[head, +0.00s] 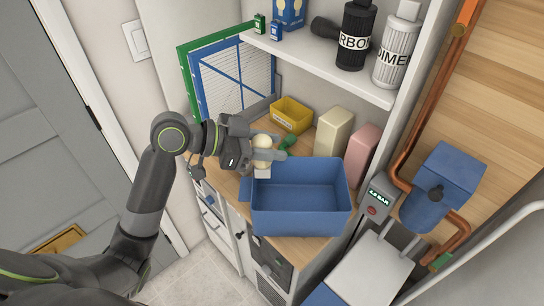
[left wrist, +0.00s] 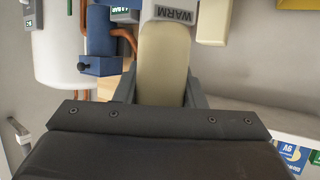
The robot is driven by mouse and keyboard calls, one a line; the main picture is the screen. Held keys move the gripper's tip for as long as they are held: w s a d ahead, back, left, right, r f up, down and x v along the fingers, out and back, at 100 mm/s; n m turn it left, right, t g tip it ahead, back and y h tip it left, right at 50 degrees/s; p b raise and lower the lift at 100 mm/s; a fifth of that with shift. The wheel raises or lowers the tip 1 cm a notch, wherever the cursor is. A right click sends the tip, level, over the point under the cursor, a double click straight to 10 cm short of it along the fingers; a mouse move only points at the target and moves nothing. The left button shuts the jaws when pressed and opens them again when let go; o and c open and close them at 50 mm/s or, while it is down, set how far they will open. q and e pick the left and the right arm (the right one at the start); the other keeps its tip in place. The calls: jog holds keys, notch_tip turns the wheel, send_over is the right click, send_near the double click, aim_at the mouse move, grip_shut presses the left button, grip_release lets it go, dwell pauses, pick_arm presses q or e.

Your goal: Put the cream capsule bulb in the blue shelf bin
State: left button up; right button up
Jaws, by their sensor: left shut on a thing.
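The cream capsule bulb (head: 262,141) is in my left gripper (head: 268,156), whose fingers are shut around it. In the left wrist view the bulb (left wrist: 163,65) runs lengthwise between the jaws, with a white end marked WARM (left wrist: 172,14) pointing away from the palm. The blue bin (head: 300,216) stands on the wooden counter with its open top up, and it looks empty. My gripper is just beyond the bin's back-left corner in the picture. The exact height of the bulb above the counter cannot be told. My right gripper is in neither view.
A small yellow bin (head: 291,114), a green object (head: 288,144), a cream container (head: 333,131) and a pink one (head: 361,149) stand behind the blue bin. The white shelf (head: 320,67) above holds bottles and boxes. Copper pipes and a blue box (head: 441,180) are at right.

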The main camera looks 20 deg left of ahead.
pick_arm(q)
notch_tip(320, 180, down, 4)
jog(key=shift+r+p, duration=0.1)
jog(key=shift+p, duration=0.2)
jog(key=shift+f+b, duration=0.6)
jog(key=o, duration=1)
jog(key=shift+r, duration=0.15)
